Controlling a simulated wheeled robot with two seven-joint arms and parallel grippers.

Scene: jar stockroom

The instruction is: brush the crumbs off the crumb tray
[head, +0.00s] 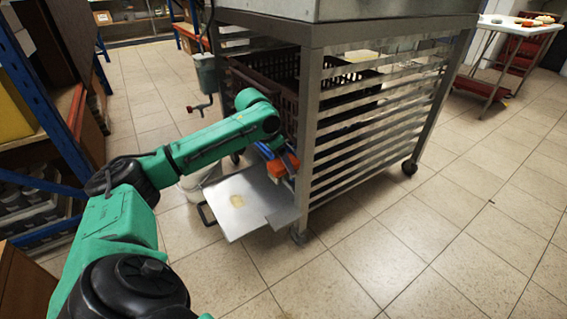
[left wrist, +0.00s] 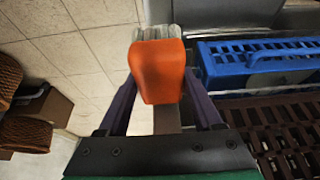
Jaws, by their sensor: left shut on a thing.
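The crumb tray (head: 262,194) is a flat metal tray drawn out from the low left side of the metal rack, with a dark handle at its outer edge. A pale patch of crumbs (head: 238,201) lies on it. My left gripper (left wrist: 155,95) is shut on a brush (left wrist: 157,70) with an orange handle and pale bristles. In the head view the orange of the brush (head: 277,168) shows over the inner part of the tray, by the rack. I cannot tell whether the bristles touch the tray. My right gripper is not in view.
The wheeled metal rack (head: 312,120) holds dark slotted crates and stands right beside the brush. A pale bucket (head: 194,187) stands on the floor behind the tray. A blue slotted crate (left wrist: 260,55) shows in the left wrist view. The tiled floor at right is clear.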

